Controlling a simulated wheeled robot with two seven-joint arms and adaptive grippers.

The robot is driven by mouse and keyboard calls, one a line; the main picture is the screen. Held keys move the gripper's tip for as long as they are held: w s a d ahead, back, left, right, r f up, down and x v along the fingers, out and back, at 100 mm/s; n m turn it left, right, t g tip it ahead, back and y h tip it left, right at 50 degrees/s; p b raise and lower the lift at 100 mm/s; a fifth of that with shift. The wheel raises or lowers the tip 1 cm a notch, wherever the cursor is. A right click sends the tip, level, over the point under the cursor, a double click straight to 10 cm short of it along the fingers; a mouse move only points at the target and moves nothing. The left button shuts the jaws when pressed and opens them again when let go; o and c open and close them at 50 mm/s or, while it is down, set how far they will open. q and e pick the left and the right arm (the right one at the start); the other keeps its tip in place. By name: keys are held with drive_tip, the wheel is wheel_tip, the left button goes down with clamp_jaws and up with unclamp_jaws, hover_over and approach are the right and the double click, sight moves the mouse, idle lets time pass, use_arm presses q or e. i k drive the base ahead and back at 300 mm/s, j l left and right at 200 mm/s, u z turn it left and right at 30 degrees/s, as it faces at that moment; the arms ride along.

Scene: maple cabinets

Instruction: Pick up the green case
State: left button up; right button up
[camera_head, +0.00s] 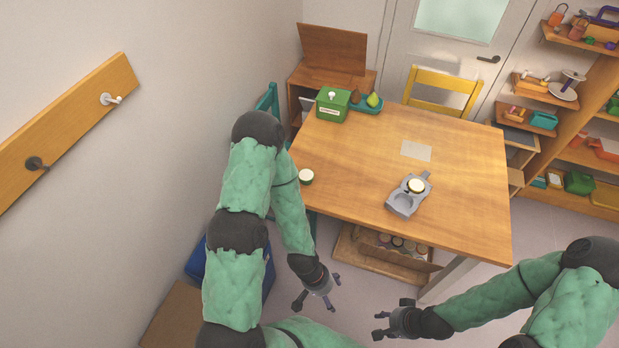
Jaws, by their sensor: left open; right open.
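A green box-shaped case (331,107) with a white knob on top and a pale label on its front stands upright at the far left corner of the wooden table (455,160). My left gripper (318,303) is open and empty, low in front of the table's near edge and well away from the green case. My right gripper (380,325) is open and empty, further right and also apart from the table. Another green box (578,183) sits on the low shelf at the right.
A teal tray (369,108) with a pear (373,100) is beside the green case. A small round white-topped tin (306,176) sits at the table's left edge. A grey holder (407,199) and a paper sheet (416,151) lie on the table. A yellow chair (441,82) stands behind.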

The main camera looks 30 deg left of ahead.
sight(306, 176)
drive_tip(key=u, duration=0.95)
